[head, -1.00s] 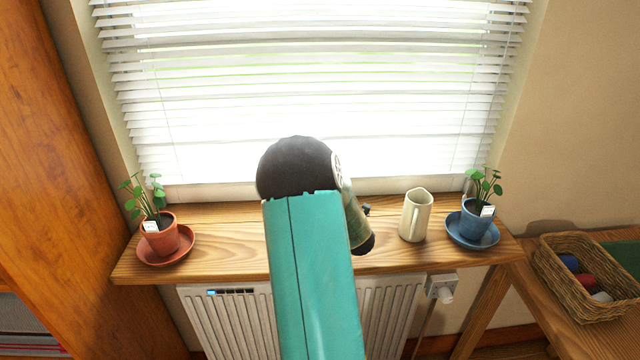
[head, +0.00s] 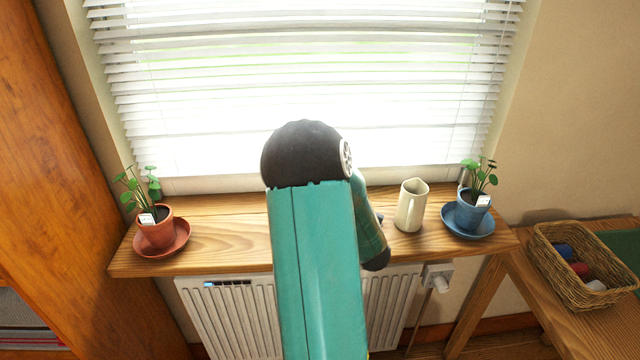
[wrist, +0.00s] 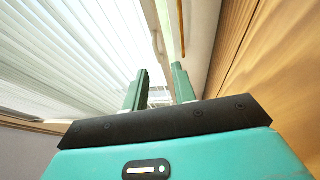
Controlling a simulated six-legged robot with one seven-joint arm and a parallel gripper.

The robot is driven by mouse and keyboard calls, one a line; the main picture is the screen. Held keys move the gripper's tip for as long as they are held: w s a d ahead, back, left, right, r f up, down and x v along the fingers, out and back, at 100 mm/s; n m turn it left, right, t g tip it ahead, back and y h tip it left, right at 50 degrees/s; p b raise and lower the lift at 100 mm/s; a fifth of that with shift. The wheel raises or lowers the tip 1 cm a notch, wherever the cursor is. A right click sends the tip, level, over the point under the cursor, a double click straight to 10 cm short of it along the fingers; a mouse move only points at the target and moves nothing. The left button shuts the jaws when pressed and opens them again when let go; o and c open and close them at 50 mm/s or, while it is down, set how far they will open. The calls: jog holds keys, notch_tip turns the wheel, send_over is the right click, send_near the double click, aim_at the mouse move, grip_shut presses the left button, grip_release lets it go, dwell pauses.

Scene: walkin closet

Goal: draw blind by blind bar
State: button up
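The white slatted blind (head: 300,85) hangs over the bright window, lowered almost to the wooden sill. Its pale bottom bar (head: 215,184) runs just above the sill, and my arm covers its middle in the head view. In the wrist view the slats of the blind (wrist: 75,50) fill the left, and a pale strip that looks like the bar (wrist: 157,40) runs down toward my gripper (wrist: 160,80). The two green fingers are apart, with nothing visibly clamped between them. I cannot tell whether they touch the bar. My gripper is hidden behind my arm in the head view.
On the sill (head: 225,232) stand a red potted plant (head: 155,230) at left, a cream jug (head: 411,207) and a blue potted plant (head: 469,212) at right. A radiator (head: 225,305) is below. A wicker basket (head: 580,265) sits on the right table; a wooden cabinet (head: 70,170) is at left.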

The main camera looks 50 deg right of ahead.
jog(key=v, duration=0.6)
jog(key=shift+s+f, duration=0.1)
jog(key=shift+s+d+f, duration=0.2)
jog(key=shift+d+f, duration=0.05)
jog(key=x, duration=0.9)
jog(key=r+x, duration=0.1)
jog(key=x, duration=0.4)
jog(key=shift+w+a, duration=0.15)
